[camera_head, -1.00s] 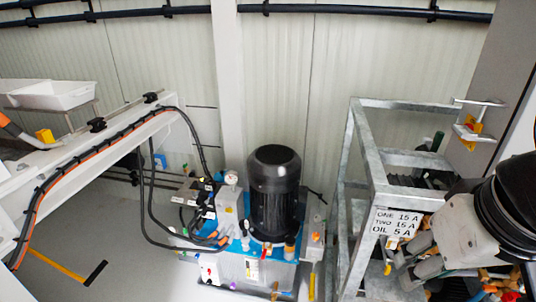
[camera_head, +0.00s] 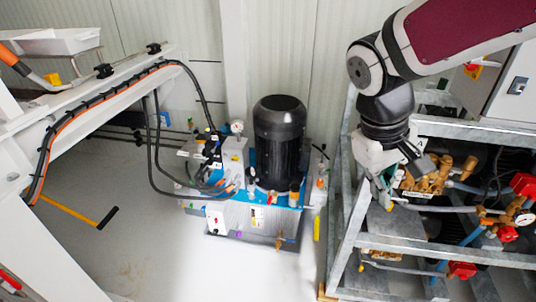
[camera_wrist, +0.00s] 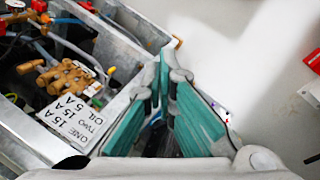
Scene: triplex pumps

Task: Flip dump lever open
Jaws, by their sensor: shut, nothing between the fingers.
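My gripper (camera_head: 385,203) hangs in front of the left part of a galvanized pump rack (camera_head: 345,225), below the dark wrist joint. In the wrist view my gripper (camera_wrist: 166,62) has its teal-padded fingers meeting at the tips, with nothing between them. The fingertips are beside the rack's top corner (camera_wrist: 160,40). A brass valve manifold (camera_head: 430,175) sits right of the gripper inside the rack; it also shows at left in the wrist view (camera_wrist: 70,78). I cannot tell which small handle is the dump lever.
A label plate (camera_wrist: 75,112) is fixed to the rack's edge. Red valve handles (camera_head: 523,185) and blue hoses are farther right. A hydraulic unit with a black motor (camera_head: 279,140) stands left of the rack.

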